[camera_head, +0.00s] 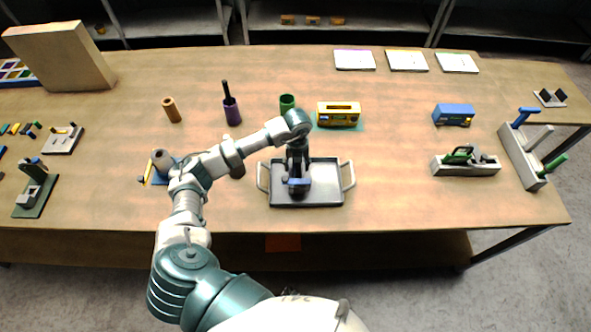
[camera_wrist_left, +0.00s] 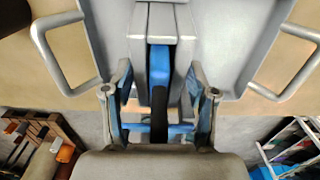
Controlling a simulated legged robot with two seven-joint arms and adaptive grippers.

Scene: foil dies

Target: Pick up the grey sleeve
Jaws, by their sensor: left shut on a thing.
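A grey-brown cylinder (camera_head: 163,160) stands on a small blue base on the left half of the table, partly hidden by my left arm; it looks most like the grey sleeve. My left gripper (camera_head: 298,184) is over the grey tray (camera_head: 323,201), well to the right of that cylinder. In the left wrist view the gripper (camera_wrist_left: 161,105) has its fingers on either side of a grey and blue thing (camera_wrist_left: 160,60) with a dark strip, and is shut on it. The thing's lower shape is hidden. My right gripper is not in view.
A brown sleeve (camera_head: 171,109), a purple one (camera_head: 232,113) and a green one (camera_head: 287,103) stand behind. A yellow box (camera_head: 338,113), a blue box (camera_head: 454,114) and a grey block with green parts (camera_head: 465,165) stand to the right. The front right table is clear.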

